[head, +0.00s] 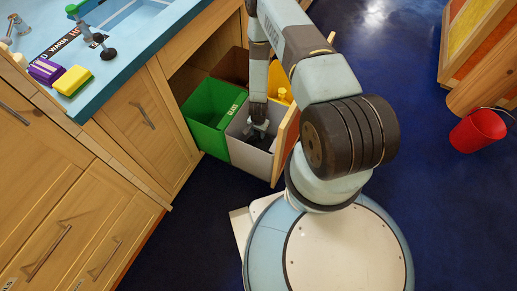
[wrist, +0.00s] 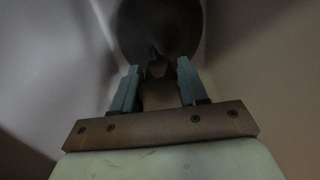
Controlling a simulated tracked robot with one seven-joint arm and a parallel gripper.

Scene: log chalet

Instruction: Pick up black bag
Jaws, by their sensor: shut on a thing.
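My gripper (head: 257,128) reaches down into a light grey bin (head: 240,153) in the pull-out unit under the counter. In the wrist view my gripper (wrist: 155,75) has its two fingers close around the narrow top of the black bag (wrist: 160,28), and it is shut on it. The bag's dark rounded body lies beyond the fingertips, between pale bin walls. In the head view only a dark part of the black bag (head: 262,141) shows at the gripper; the bin wall and my gripper hide the rest.
A green bin (head: 208,118) stands directly left of the grey bin. A yellow bin (head: 280,83) and a brown bin (head: 232,66) are behind. The wooden drawer front (head: 286,140) stands close on the right. A red bucket (head: 477,131) is on the open blue floor.

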